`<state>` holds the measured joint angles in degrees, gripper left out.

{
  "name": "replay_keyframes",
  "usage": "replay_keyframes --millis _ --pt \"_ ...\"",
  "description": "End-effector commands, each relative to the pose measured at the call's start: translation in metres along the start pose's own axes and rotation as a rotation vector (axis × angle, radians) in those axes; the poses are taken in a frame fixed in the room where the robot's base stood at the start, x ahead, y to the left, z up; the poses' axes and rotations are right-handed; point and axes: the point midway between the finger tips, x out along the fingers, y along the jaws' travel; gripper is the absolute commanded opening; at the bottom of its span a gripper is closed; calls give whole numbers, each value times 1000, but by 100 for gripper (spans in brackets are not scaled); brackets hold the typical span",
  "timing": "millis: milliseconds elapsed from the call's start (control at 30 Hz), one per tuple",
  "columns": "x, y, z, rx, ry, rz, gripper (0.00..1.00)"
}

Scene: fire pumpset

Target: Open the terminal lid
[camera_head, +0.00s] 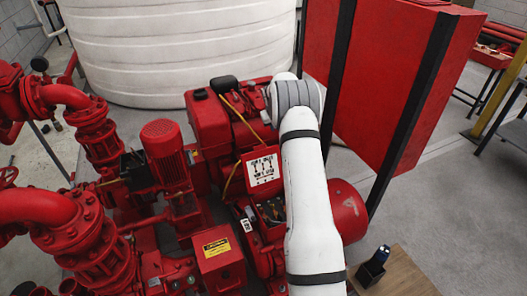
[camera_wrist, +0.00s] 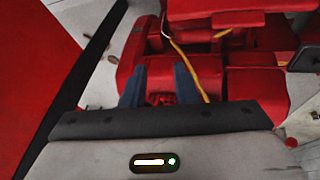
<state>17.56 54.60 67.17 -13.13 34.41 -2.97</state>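In the head view, a red panel with a white wiring-diagram label, which looks like the terminal lid (camera_head: 263,168), stands raised at the back of a red terminal box (camera_head: 270,212). The box front is open, and small dark and light parts show inside. My gripper (camera_wrist: 159,82) shows in the wrist view with two blue-grey fingers apart and nothing clearly held between them. Red machine surfaces lie beyond and between the fingers. In the head view my white arm hides the gripper. I cannot tell the lid in the wrist view.
A red box with a yellow label (camera_head: 217,247) sits left of the terminal box. A yellow cable (camera_wrist: 188,68) runs close by the fingers. A tall red cabinet (camera_head: 385,75) stands at the right. A small wooden table (camera_head: 402,275) holds a black holder (camera_head: 371,270). Red pumps and pipes fill the left.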

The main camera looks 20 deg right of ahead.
Motion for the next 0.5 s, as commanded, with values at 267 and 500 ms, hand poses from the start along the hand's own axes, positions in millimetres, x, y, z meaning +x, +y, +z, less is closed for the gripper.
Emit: replay_keyframes --millis 267,500 --pt "-11 -49 -20 -74 -79 -230 4" --pt "-2 -58 -21 -89 -87 -262 0"
